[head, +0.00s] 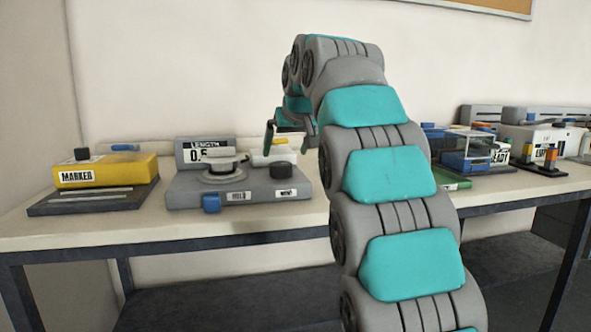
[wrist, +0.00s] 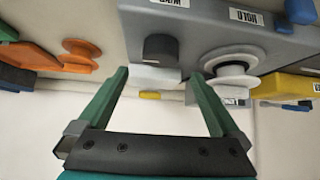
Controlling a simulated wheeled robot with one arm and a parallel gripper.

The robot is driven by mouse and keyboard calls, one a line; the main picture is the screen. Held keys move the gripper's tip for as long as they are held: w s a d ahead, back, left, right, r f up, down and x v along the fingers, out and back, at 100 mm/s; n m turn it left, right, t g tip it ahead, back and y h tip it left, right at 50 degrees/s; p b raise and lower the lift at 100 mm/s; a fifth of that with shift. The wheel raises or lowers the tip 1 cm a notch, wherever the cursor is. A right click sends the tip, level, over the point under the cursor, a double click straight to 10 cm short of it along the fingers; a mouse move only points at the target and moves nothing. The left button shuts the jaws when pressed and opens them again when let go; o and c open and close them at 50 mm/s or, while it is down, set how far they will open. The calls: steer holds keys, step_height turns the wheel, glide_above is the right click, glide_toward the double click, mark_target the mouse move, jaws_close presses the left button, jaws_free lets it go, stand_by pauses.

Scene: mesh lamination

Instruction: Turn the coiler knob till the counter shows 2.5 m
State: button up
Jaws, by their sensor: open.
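The grey coiler (head: 185,190) stands on the bench, with a LENGTH counter (head: 205,152) at its back. The counter starts with 0.5; any further digits are hard to read. A round pale spool (head: 222,168) sits on top, and it also shows in the wrist view (wrist: 228,62). The black knob (head: 281,170) is at the coiler's right, near the WIND label; it also shows in the wrist view (wrist: 160,48). My gripper (head: 290,138) is open and empty, above and behind the knob, apart from it. In the wrist view the knob appears between the green fingers, beyond their tips.
A yellow box (head: 105,172) marked MARKED stands on a dark base at left. A blue block (head: 211,203) is on the coiler's front. A clear-covered device (head: 467,145) and other equipment (head: 545,140) stand at right. Bare bench lies between yellow box and coiler. My arm hides part of the bench.

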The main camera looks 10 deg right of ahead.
mark_target(281, 163)
steer(key=x, duration=0.7)
steer(key=shift+w+f, duration=0.2)
steer(key=shift+w, duration=0.05)
steer(key=c, duration=1.3)
steer(key=shift+r, duration=0.1)
